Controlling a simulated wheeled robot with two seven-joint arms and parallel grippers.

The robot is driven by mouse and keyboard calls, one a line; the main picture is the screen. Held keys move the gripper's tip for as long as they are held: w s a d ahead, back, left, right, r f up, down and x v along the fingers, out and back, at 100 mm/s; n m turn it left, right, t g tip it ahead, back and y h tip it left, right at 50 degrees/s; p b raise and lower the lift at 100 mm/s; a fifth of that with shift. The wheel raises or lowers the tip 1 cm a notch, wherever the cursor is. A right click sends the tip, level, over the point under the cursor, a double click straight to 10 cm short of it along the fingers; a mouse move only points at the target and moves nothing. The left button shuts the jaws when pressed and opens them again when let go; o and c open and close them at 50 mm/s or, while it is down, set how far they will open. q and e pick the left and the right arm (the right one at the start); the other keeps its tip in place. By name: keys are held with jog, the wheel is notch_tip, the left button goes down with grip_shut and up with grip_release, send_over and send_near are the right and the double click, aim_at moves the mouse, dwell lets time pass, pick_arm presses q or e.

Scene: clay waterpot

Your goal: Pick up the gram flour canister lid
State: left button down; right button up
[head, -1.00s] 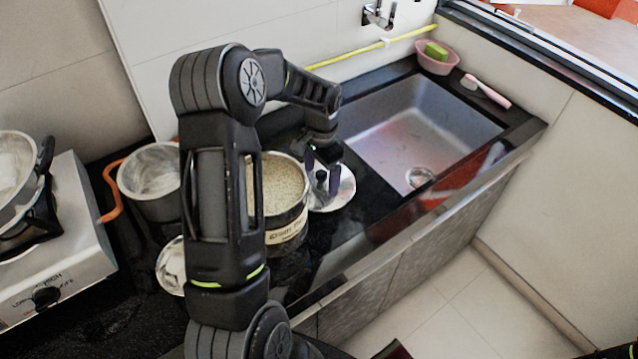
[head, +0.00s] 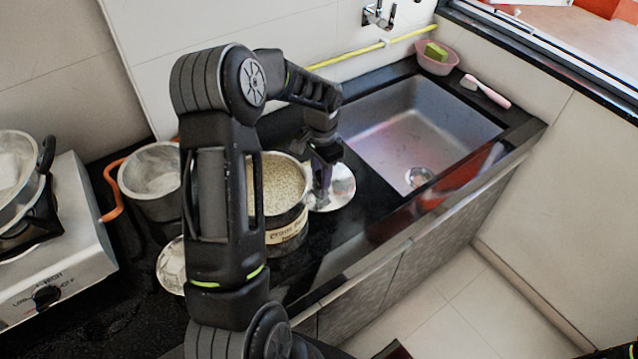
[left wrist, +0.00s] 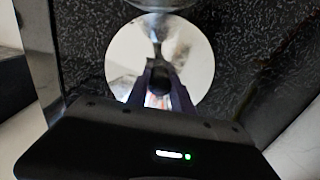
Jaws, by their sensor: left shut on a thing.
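The gram flour canister (head: 287,225), a steel pot with a cream label and pale grains inside, stands open on the black counter, partly hidden by my left arm. Its lid (head: 343,187), a shiny round disc, lies flat just right of the canister, by the sink. In the left wrist view the lid (left wrist: 190,62) shows as a bright disc under the fingers. My left gripper (head: 322,190) points down at the lid's middle, shut on its knob, which the fingers mostly hide. It also shows in the left wrist view (left wrist: 158,78). My right gripper is not in view.
A steel pot (head: 152,183) with an orange handle stands left of my arm. Another shiny disc (head: 171,268) lies in front of it, partly hidden. A stove (head: 62,255) is at far left. The sink (head: 425,130) is right of the lid.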

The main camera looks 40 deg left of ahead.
pick_arm(q)
jog(key=shift+s+d+f, duration=0.15)
jog(key=shift+s+f, duration=0.1)
dwell(0.3)
jog(key=shift+w+r, duration=0.2)
jog(key=shift+r, duration=0.6)
notch_tip(320, 180, up, 27)
jog(key=p, duration=0.5)
jog(key=shift+f+p, duration=0.15)
jog(key=shift+p, duration=0.2)
